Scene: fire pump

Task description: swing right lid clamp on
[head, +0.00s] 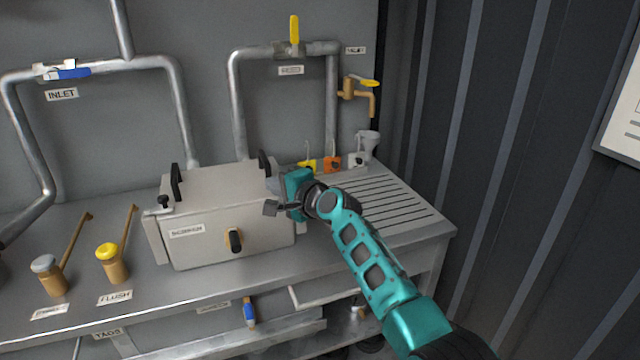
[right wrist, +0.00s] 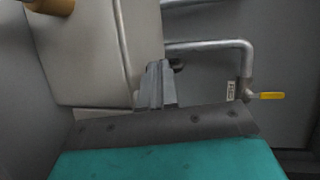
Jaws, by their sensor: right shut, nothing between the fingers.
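The grey strainer-like box (head: 220,225) stands on the bench with a flat lid (head: 215,183) and two black lid handles (head: 175,182). Its left lid clamp (head: 163,204), with a black knob, sits at the left edge of the lid. The right lid clamp is hidden behind my gripper in the head view. My right gripper (head: 272,204) is at the box's right end, shut and empty. In the right wrist view its closed fingers (right wrist: 158,84) lie beside the box wall (right wrist: 105,50); a small dark part (right wrist: 177,64) shows just past them, and I cannot tell what it is.
Pipes with a yellow-handled valve (head: 294,30) and a blue-handled valve (head: 70,73) run along the wall. Two capped fittings (head: 112,262) stand front left.

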